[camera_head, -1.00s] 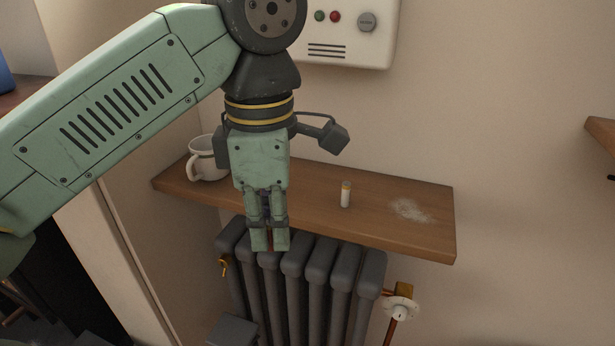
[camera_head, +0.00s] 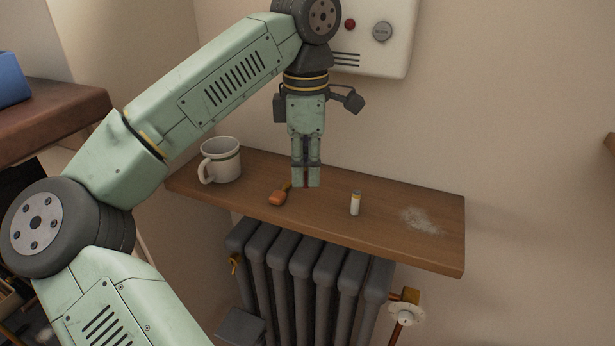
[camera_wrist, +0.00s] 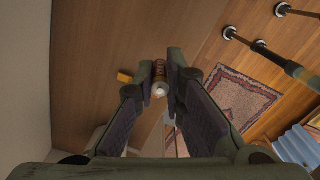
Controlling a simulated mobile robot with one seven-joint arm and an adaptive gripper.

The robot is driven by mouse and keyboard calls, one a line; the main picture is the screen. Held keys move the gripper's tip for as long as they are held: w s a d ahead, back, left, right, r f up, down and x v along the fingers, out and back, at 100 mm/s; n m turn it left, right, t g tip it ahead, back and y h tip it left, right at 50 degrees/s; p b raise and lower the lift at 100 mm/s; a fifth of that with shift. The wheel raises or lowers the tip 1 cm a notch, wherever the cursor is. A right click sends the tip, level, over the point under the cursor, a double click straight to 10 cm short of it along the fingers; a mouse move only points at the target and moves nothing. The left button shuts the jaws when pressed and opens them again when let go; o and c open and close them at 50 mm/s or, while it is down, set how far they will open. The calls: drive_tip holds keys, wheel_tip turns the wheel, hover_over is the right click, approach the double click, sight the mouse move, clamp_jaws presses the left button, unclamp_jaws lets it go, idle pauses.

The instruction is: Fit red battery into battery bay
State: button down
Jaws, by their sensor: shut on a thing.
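My gripper (camera_head: 306,184) points down above the wooden shelf, behind and right of a small orange item. Its fingers are shut on the red battery, which shows in the wrist view (camera_wrist: 159,72) as a reddish cylinder with a pale metal end between the fingertips. In the head view the fingers hide almost all of it. A white battery with a yellowish top (camera_head: 355,204) stands upright on the shelf, right of my gripper. I cannot make out a battery bay in either view.
The shelf (camera_head: 425,246) also holds a cream mug (camera_head: 222,160) at left, the orange item (camera_head: 278,198) and a pale dusty patch (camera_head: 422,220). A white wall unit (camera_head: 385,62) hangs above. A dark radiator (camera_head: 310,268) stands below. The shelf's right part is mostly clear.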

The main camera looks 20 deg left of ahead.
sight(308, 200)
drive_tip(key=shift+w, duration=0.45)
drive_tip(key=shift+w+a+f+p, duration=0.15)
drive_tip(key=shift+f+p, duration=0.2)
drive_tip(key=shift+f, duration=1.6)
drive_tip(key=c, duration=1.7)
unclamp_jaws()
wheel_tip(308, 200, up, 12)
drive_tip(key=shift+r+p, duration=0.15)
drive_tip(key=shift+p, duration=0.15)
